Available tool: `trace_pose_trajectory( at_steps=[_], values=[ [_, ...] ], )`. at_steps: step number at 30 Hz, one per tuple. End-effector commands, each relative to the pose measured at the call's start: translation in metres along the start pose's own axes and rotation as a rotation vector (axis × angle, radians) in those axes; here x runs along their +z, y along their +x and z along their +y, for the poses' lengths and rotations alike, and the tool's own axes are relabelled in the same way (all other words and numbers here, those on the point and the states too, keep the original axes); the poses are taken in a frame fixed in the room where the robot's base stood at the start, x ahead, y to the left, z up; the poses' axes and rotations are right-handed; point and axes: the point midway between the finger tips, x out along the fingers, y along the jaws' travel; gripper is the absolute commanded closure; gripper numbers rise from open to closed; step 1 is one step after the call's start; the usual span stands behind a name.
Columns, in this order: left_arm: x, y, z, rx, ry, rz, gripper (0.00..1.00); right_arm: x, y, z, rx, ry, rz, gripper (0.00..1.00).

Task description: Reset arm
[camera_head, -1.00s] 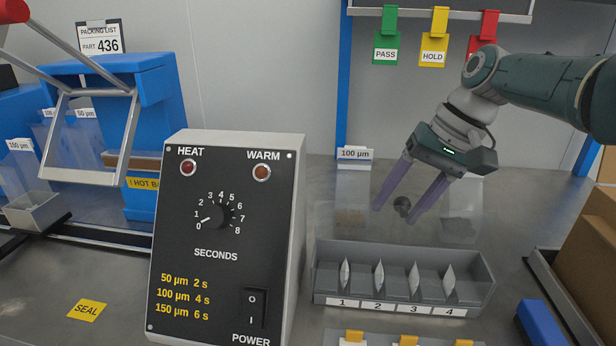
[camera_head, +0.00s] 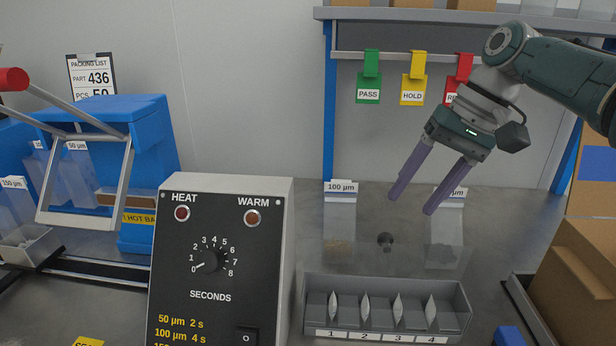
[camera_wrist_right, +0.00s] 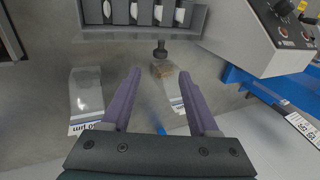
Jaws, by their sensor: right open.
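My right gripper (camera_head: 413,198) is open and empty in the head view. It hangs in the air above the bench, with its two purple fingers pointing down and to the left. In the right wrist view the fingers (camera_wrist_right: 160,98) are spread with nothing between them. Below the fingertips in the head view is a small dark round knob (camera_head: 385,240), apart from them. A grey tray (camera_head: 388,338) with several numbered slots stands in front of it, with a pale packet in each slot. My left gripper is not in view.
A control box (camera_head: 222,290) with a dial stands left of the tray. Green (camera_head: 369,85), yellow (camera_head: 413,85) and red (camera_head: 460,75) tags hang from a rail near the right arm. A cardboard box (camera_head: 575,275) stands at the right. A blue sealer (camera_head: 150,140) is at the left.

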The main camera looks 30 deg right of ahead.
Motion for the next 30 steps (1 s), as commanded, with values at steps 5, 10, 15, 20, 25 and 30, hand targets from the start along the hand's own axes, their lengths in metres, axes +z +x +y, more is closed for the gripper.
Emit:
trace_pose_trajectory(
  at_steps=[5,10,15,20,25,30],
  values=[
    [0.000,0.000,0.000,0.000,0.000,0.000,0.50,0.000,0.000,0.000,0.000,0.000,0.000,0.39],
    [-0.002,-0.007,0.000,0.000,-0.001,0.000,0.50,0.008,0.003,0.001,0.033,-0.037,-0.003,0.39],
    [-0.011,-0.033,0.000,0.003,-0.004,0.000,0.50,0.052,0.019,0.004,0.163,-0.222,-0.014,0.39],
    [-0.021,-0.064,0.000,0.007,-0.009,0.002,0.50,0.123,0.023,-0.001,0.263,-0.457,-0.013,0.39],
    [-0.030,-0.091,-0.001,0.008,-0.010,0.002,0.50,0.198,0.002,-0.015,0.291,-0.638,0.016,0.39],
    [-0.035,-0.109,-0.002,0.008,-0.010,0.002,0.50,0.248,-0.033,-0.029,0.285,-0.718,0.056,0.39]
  ],
)
